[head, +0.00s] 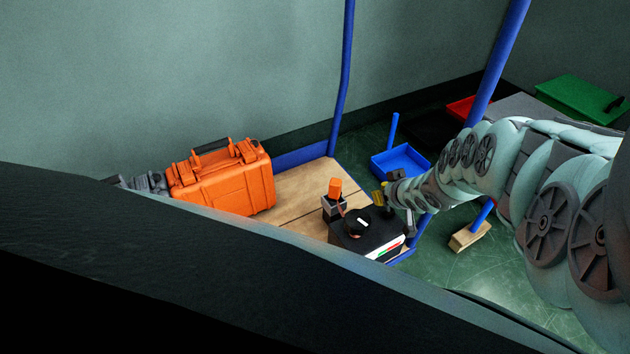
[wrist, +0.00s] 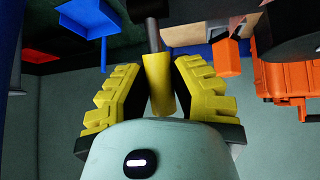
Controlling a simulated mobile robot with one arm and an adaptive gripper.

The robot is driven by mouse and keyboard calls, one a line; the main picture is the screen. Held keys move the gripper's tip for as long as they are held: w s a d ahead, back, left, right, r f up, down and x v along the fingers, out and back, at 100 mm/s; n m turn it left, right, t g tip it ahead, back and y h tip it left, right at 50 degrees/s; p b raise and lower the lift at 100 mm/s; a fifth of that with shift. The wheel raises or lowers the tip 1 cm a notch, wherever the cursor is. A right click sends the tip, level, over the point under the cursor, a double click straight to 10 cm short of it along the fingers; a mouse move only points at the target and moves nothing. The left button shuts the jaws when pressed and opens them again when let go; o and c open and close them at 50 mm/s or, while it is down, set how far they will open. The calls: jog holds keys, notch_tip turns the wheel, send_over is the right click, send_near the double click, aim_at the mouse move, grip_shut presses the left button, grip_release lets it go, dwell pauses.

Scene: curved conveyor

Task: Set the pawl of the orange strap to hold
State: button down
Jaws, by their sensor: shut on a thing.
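A black unit (head: 372,230) with a small white mark on its round top and a red-green-white strip on its side stands at the table's right end. A thin orange strap (head: 342,206) runs between it and an orange block (head: 335,188) on a grey and black holder; the block also shows in the wrist view (wrist: 225,56). A yellow handle (wrist: 159,86) on a grey rod sits between the yellow ribbed fingers of my gripper (wrist: 157,80), which is shut on it. My gripper (head: 388,196) is beside the unit in the head view. I cannot make out the pawl itself.
An orange case (head: 222,188) stands on the wooden table (head: 300,193) at left. A blue tray (head: 402,160) is behind my gripper. Blue posts (head: 342,75) rise behind. A green case (head: 582,100) is at far right. Bare wood lies between the orange case and holder.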

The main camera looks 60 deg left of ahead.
jog(key=shift+f, duration=0.1)
dwell(0.3)
jog(key=c, duration=0.8)
grip_release()
